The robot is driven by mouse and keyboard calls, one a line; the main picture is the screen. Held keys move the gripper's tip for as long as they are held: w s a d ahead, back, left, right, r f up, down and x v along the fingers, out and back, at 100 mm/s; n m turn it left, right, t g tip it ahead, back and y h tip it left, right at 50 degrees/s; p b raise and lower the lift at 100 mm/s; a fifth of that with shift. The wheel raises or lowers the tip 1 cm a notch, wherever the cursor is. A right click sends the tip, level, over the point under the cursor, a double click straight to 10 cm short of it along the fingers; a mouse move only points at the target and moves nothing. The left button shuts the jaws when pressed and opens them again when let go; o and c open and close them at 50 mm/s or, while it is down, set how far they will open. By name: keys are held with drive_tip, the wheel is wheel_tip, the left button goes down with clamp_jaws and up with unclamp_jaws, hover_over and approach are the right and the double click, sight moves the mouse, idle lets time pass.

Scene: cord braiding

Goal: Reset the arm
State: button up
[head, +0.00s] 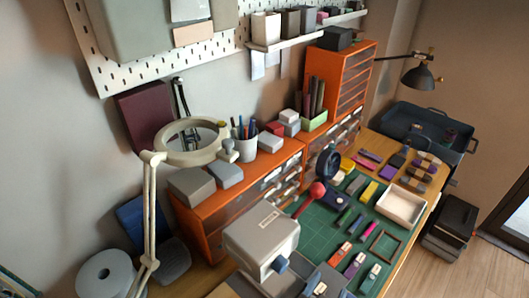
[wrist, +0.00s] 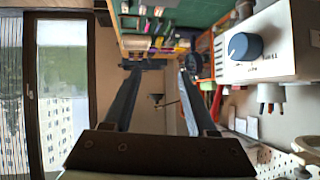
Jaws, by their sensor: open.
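My gripper (wrist: 158,68) shows in the wrist view with its two long dark fingers apart. Nothing is between the fingertips; the room behind shows through the gap. The dark gripper base lies across the bottom of that view. I cannot make out my gripper in the head view. The workbench's green mat (head: 323,229) carries several small coloured pieces and also shows at the top of the wrist view (wrist: 190,12).
A grey box with a blue knob (head: 262,226) stands at the bench's near side; it is close on the right in the wrist view (wrist: 275,45). A magnifier lamp (head: 149,215), orange drawers (head: 207,226) and a white tray (head: 421,219) are around the bench.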

drive_tip(key=w+a+r+n+t+y, duration=0.1)
drive_tip(key=w+a+r+t, duration=0.15)
drive_tip(key=r, duration=0.75)
drive_tip(key=w+a+r+n+t, duration=0.15)
drive_tip(key=w+r+t, duration=0.25)
drive_tip(key=r, duration=0.7)
drive_tip(key=w+a+r+n+t+y, duration=0.1)
drive_tip(key=w+a+r+t, duration=0.15)
drive_tip(key=r, duration=0.75)
drive_tip(key=s+a+r+n+t+y, duration=0.2)
drive_tip(key=s+a+r+t, duration=0.1)
drive_tip(key=r, duration=0.9)
drive_tip(key=s+a+r+n+t+y, duration=0.2)
drive_tip(key=s+r+t, duration=0.3)
drive_tip(key=r, duration=0.8)
drive_tip(key=s+a, duration=0.1)
drive_tip(key=s, duration=0.2)
drive_tip(key=shift+a+r+t, duration=0.2)
drive_tip(key=shift+r+t, duration=0.1)
drive_tip(key=shift+f+n, duration=0.2)
drive_tip(key=shift+n, duration=0.05)
